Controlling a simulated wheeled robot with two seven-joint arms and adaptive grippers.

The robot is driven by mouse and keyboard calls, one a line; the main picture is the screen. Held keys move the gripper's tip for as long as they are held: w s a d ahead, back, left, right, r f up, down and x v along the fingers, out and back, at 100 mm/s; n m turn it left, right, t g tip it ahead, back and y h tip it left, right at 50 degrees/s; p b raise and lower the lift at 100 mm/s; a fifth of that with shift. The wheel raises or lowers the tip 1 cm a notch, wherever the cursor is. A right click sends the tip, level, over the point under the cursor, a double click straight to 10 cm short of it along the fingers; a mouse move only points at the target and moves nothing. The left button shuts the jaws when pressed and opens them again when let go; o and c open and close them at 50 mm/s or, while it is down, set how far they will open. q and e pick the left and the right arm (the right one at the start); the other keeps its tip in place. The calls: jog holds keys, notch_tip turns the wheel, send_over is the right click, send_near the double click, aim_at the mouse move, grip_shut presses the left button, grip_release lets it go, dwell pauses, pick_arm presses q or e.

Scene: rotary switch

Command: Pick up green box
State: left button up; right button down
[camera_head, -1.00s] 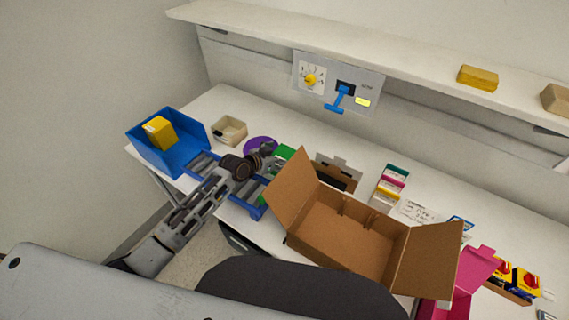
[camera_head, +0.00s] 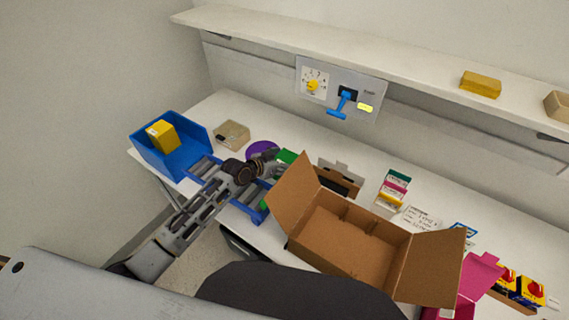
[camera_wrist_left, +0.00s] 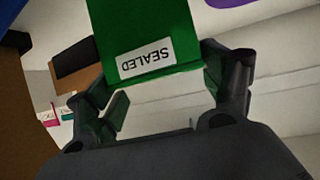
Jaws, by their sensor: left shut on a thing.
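The green box (camera_wrist_left: 150,35) fills the top middle of the left wrist view, with a white label reading "SEALED". It lies between the fingers of my left gripper (camera_wrist_left: 165,90), which is shut on it. In the head view the green box (camera_head: 286,158) shows only in part, behind the cardboard box's flap and beside my left gripper (camera_head: 277,168). Whether it touches the table is hidden. My right gripper does not show.
An open cardboard box (camera_head: 350,235) stands right of the gripper. A blue bin (camera_head: 165,168) with a yellow box (camera_head: 162,136) is at left, beside a blue roller track (camera_head: 240,200). A purple disc (camera_head: 262,149) and a beige tray (camera_head: 232,136) lie behind.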

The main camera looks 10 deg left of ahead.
pick_arm(q)
notch_tip(320, 180, up, 10)
jog(key=shift+b, duration=0.35)
dwell(0.7)
